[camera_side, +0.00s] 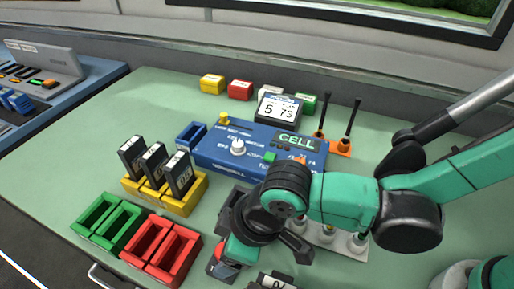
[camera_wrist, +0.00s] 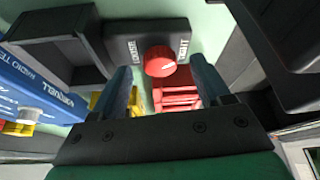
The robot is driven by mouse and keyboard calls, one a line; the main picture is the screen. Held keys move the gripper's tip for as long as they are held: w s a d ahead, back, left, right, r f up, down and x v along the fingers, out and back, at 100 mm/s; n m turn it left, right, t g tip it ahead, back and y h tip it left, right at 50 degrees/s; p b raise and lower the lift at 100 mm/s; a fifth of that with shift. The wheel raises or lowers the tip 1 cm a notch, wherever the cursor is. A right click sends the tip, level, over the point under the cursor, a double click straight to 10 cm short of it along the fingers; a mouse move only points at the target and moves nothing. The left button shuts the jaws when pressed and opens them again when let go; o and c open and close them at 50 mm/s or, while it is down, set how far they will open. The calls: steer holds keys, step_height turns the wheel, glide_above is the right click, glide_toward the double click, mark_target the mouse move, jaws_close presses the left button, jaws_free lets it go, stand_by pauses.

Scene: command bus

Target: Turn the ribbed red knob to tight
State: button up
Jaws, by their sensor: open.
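The ribbed red knob (camera_wrist: 160,61) sits on a dark plate (camera_wrist: 122,48) in the wrist view. White lettering lies on either side of it; the right word looks like TIGHT, and the left is hard to read. My gripper (camera_wrist: 163,72) is open, its two blue fingers apart to the left and right of the knob in the picture. I cannot tell whether either finger touches it. In the side view my gripper (camera_side: 232,248) points down at the front of the table and covers most of the plate; only a bit of red shows beneath it.
Red bins (camera_side: 152,262) and green bins (camera_side: 97,226) stand left of my gripper. A yellow rack (camera_side: 187,203) holds dark blocks. A blue console (camera_side: 215,150) with a white knob and a CELL display lies behind. A dark open box (camera_wrist: 50,50) is beside the plate.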

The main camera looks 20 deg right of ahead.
steer(key=shift+v, duration=2.5)
steer(key=shift+w+a+m+g+h, duration=0.65)
steer(key=shift+a+m+g+h, duration=0.2)
steer(key=shift+m+h, duration=0.3)
steer(key=shift+w+a+m+g+h, duration=0.25)
steer(key=shift+a+m+g+h, duration=0.15)
steer(key=shift+m+h, duration=0.4)
steer(key=shift+f+m, duration=0.2)
steer(key=shift+m, duration=0.05)
steer(key=shift+f, duration=2.5)
jaws_close()
